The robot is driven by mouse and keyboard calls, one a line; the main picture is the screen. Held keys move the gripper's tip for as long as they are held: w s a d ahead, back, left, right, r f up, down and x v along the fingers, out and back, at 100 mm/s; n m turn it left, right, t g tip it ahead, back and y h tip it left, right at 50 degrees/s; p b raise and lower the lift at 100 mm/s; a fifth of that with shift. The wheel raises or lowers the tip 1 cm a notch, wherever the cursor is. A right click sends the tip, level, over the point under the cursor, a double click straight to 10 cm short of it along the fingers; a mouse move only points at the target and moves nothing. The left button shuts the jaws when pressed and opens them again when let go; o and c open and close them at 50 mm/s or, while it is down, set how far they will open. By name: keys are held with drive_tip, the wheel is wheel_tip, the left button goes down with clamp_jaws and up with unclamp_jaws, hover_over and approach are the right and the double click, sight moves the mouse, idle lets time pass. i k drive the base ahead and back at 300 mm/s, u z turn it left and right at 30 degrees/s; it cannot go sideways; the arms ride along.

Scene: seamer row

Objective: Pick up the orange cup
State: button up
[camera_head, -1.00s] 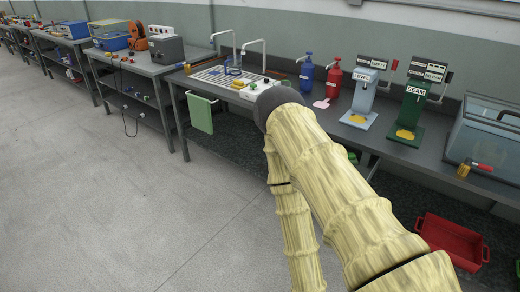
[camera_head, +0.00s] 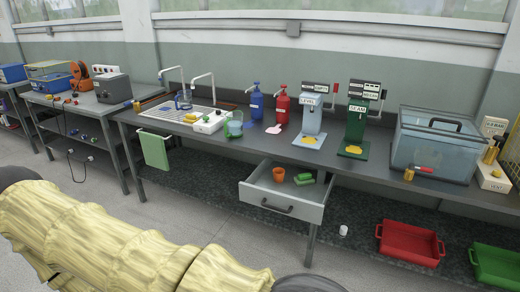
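The orange cup (camera_head: 278,174) is in the open drawer (camera_head: 264,205) under the workbench, in the drawer's back left part. It seems to stand upright, and nothing covers it. Green blocks (camera_head: 304,178) lie to its right in the same drawer. My arm, with a pale yellow ribbed cover, crosses the bottom left of the view. My gripper is not in view.
A red crate (camera_head: 410,246) and green crate (camera_head: 497,266) sit below at right. A white cup-like object (camera_head: 343,230) lies below the bench.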

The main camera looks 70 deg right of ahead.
sight(278, 173)
drive_tip(key=u, duration=0.05)
drive_tip(key=i, duration=1.5)
drive_tip(key=z, duration=2.6)
